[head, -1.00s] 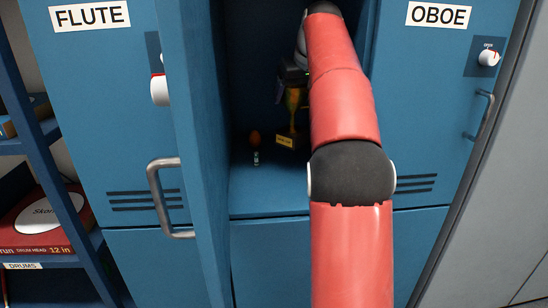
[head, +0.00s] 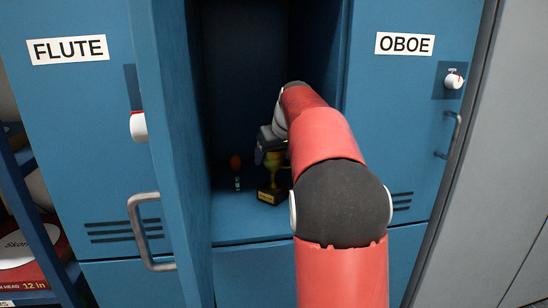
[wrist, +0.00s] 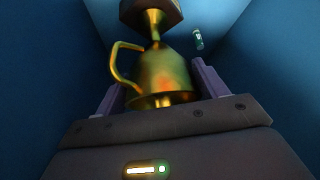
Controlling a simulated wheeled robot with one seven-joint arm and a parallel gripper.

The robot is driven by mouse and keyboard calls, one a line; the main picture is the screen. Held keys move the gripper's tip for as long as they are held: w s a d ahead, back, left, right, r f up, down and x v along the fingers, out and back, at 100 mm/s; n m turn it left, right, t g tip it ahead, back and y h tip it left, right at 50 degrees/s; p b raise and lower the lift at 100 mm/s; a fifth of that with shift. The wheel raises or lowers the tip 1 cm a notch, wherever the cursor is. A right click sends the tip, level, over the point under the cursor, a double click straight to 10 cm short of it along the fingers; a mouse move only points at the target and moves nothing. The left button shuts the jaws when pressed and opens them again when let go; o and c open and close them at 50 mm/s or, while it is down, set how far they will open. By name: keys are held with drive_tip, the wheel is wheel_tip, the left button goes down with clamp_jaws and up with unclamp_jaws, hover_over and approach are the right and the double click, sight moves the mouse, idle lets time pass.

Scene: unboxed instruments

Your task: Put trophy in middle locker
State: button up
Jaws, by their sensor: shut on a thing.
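The gold trophy (head: 273,168) with its dark base (head: 268,195) is inside the open middle locker (head: 240,228), between the FLUTE and OBOE doors. It stands upright, and its base appears at or just above the locker floor; I cannot tell whether it touches. My gripper (head: 268,148) is shut on the trophy's cup near the top. In the wrist view the trophy's cup (wrist: 165,75) sits between the two purple fingers (wrist: 160,88), one handle showing at left. My arm hides part of the locker's right side.
The open locker door (head: 172,130) stands out on the left. The closed OBOE door (head: 405,120) is on the right. Shelves with a drum-head box (head: 22,262) are far left.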

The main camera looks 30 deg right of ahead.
drive_tip(key=shift+f, duration=0.15)
drive_tip(key=o, duration=1.6)
drive_tip(key=shift+r, duration=0.25)
drive_tip(key=v, duration=1.1)
drive_tip(key=shift+s+r+p, duration=0.25)
drive_tip(key=shift+r+p, duration=0.1)
drive_tip(key=shift+p, duration=0.1)
drive_tip(key=shift+a, duration=0.1)
